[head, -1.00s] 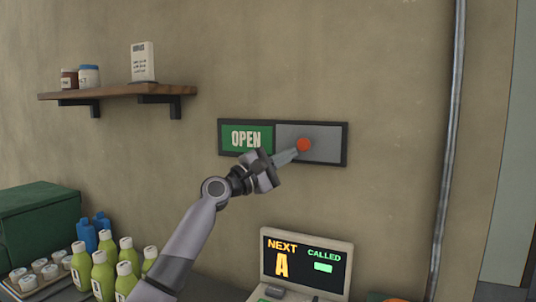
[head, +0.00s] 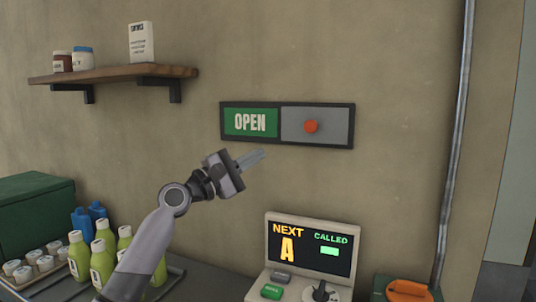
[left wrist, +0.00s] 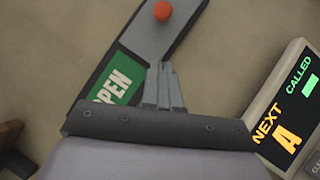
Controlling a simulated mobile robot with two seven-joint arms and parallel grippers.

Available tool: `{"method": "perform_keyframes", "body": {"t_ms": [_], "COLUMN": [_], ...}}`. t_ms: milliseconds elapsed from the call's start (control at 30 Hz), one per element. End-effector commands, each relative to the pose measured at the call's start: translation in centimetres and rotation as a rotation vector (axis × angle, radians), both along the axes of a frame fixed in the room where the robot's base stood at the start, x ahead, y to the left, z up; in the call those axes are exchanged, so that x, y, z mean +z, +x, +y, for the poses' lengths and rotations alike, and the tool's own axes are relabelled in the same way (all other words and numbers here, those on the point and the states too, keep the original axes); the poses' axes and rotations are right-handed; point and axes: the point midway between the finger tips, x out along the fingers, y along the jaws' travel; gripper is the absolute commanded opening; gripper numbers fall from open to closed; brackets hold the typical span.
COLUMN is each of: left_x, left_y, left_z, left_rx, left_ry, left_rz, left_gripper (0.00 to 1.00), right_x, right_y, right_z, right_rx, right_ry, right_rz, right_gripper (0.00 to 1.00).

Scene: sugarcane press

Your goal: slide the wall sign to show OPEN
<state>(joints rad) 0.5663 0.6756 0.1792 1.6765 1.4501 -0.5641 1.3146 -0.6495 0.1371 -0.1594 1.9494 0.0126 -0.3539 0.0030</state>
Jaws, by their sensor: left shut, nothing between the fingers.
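The wall sign (head: 224,123) is a dark-framed rectangle on the wall. Its left half is a green panel reading OPEN (head: 250,122), fully in sight. Its right half is a grey sliding panel (head: 333,126) with a red knob (head: 311,126). My left gripper (head: 263,154) is shut and empty, below the sign and apart from the knob. In the left wrist view, the shut fingers (left wrist: 163,86) point towards the sign, with the red knob (left wrist: 162,11) beyond them and the OPEN panel (left wrist: 118,82) partly hidden. My right gripper is not in view.
A display console (head: 309,250) reading NEXT A and CALLED stands below the sign. A wooden shelf (head: 112,74) with jars and a white box is at upper left. Green bottles (head: 102,262) stand at lower left. A vertical pipe (head: 455,140) runs at right.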

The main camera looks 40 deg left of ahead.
Motion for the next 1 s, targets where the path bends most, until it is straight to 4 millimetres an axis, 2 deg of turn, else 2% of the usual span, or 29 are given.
{"method": "perform_keyframes", "body": {"t_ms": [100, 300, 1000], "left_x": [-0.6, -0.8, -0.7], "left_y": [-1.2, -2.1, -2.2], "left_z": [0.4, 0.7, 0.7], "left_rx": [-0.001, 0.0, 0.0], "left_ry": [-0.001, -0.001, -0.001], "left_rz": [0.001, 0.0, -0.001], "left_gripper": [0.0, 0.0, 0.0], "right_x": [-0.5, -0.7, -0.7], "right_y": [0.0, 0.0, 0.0], "right_z": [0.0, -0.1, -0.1], "right_rx": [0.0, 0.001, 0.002], "right_ry": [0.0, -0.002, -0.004], "right_rz": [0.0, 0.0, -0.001], "right_gripper": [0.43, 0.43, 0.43]}}
